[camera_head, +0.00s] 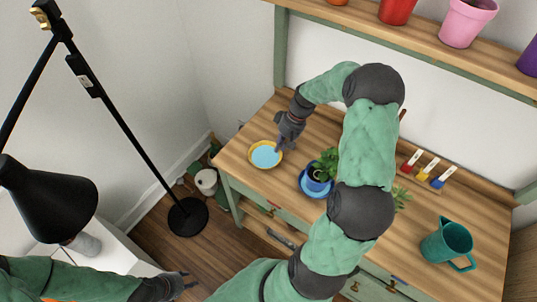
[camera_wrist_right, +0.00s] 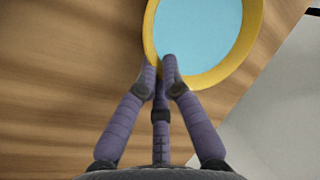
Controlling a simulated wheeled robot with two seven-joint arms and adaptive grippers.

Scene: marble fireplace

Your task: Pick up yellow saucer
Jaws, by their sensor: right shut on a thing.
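The yellow saucer (camera_head: 265,154) has a light blue inside and sits at the left end of the wooden bench top (camera_head: 300,228). It also shows in the right wrist view (camera_wrist_right: 248,62), large at the top. My right gripper (camera_head: 280,146) reaches down to the saucer's right rim. In the right wrist view my right gripper (camera_wrist_right: 162,72) has its fingers together on the near rim, shut on the saucer. I cannot tell whether the saucer is clear of the bench. My left gripper (camera_head: 186,283) is low in the head view, away from the bench, and its fingers are unclear.
A blue pot (camera_head: 317,179) with a plant stands on a blue saucer (camera_head: 312,192), partly behind my right arm. A teal jug (camera_head: 447,243) stands at the right. A shelf (camera_head: 440,55) with pots runs above. A black lamp (camera_head: 48,200) stands left.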

